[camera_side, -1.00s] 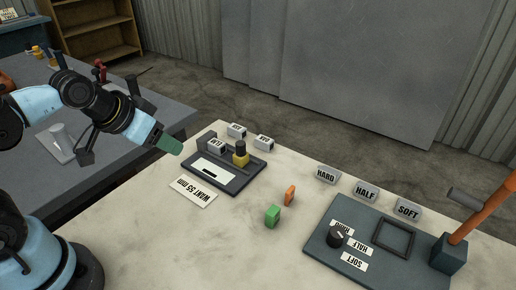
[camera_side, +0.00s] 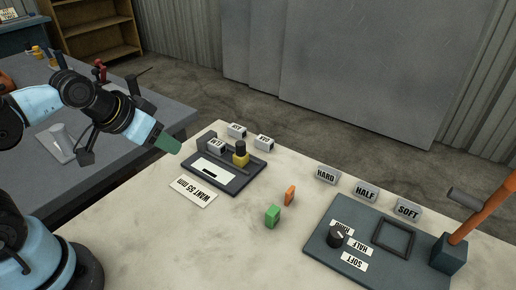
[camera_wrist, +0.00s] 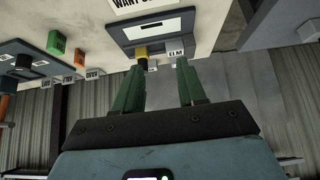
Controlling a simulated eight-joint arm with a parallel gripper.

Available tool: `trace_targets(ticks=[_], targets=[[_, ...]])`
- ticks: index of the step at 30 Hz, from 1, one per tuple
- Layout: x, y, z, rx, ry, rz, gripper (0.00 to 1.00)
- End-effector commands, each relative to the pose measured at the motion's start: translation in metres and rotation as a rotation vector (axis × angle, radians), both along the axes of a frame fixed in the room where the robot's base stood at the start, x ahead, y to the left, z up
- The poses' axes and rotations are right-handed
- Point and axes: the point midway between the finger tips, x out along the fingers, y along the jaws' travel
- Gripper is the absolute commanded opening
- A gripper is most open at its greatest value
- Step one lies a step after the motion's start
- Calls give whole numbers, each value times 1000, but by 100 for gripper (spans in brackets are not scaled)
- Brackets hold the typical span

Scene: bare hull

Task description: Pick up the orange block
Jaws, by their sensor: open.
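The orange block (camera_side: 290,195) stands upright on the pale table, just behind and to the right of a green block (camera_side: 272,216). In the wrist view the orange block (camera_wrist: 80,57) is at the upper left, beside the green block (camera_wrist: 57,43). My gripper (camera_side: 167,143) is up at the left in the side view, well away from both blocks, above the table's left end. In the wrist view its two green fingers (camera_wrist: 160,80) are spread apart with nothing between them.
A dark tray (camera_side: 250,180) with a yellow-and-black piece (camera_side: 241,154) and small labelled blocks stands between my gripper and the orange block. A dark board (camera_side: 320,242) with a knob and an orange post (camera_side: 485,207) is at the right. The front middle of the table is clear.

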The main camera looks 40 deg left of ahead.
Motion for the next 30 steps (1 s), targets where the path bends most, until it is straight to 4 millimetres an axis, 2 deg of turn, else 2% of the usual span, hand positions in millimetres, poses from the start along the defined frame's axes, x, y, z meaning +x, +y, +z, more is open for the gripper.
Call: trace_targets(ticks=[4,8,17,23,30], targets=[[7,-6,6,-10,22,-5,40],[23,-20,18,-30,81,-15,40],[73,-73,36,-65,264,-27,40],[104,-116,32,-65,384,-27,40],[131,-173,10,-37,522,-18,40]])
